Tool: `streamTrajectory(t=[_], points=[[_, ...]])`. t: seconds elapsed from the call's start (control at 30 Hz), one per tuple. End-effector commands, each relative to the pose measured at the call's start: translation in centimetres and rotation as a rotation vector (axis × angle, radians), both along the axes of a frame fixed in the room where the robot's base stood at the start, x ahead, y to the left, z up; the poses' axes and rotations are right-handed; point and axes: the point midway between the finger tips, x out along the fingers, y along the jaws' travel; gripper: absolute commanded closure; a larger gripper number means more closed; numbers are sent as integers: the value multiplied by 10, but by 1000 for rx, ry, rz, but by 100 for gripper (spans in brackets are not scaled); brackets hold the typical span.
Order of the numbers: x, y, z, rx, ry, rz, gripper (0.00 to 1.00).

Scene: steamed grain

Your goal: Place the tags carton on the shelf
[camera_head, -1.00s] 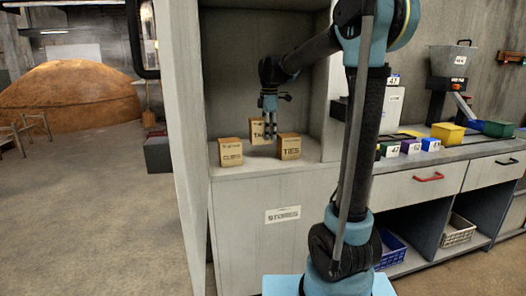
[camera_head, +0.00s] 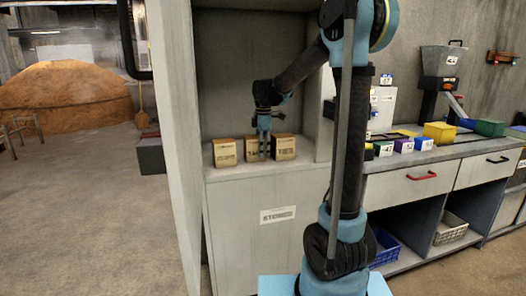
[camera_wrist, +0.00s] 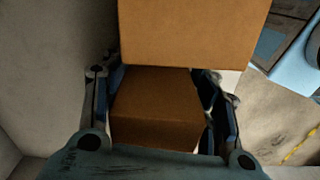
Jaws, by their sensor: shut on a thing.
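The tags carton (camera_head: 251,150) is a small tan box between two similar cartons in the open cabinet bay. My gripper (camera_head: 264,154) points down at it from above, its fingers partly covering its right side and label. In the wrist view, my gripper (camera_wrist: 162,108) has its fingers on both sides of a brown carton (camera_wrist: 155,112). The carton stands level with its neighbours, at or just above the grey shelf surface (camera_head: 240,176); I cannot tell whether it bears on it.
The clips carton (camera_head: 225,154) is close on the left and the ties carton (camera_head: 285,148) close on the right. A larger-looking carton face (camera_wrist: 190,30) fills the top of the wrist view. Cabinet walls (camera_head: 175,130) enclose the bay. A counter with colored bins (camera_head: 440,132) stands right.

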Motion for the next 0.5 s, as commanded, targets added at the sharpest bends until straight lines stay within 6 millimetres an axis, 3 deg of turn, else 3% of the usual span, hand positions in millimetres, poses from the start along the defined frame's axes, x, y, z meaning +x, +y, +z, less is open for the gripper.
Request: streamTrajectory(t=[0.03,0.1,0.5], points=[[0,0,-1,0,0,0,40],[0,0,0,0,0,0,24],[0,0,1,0,0,0,24]])
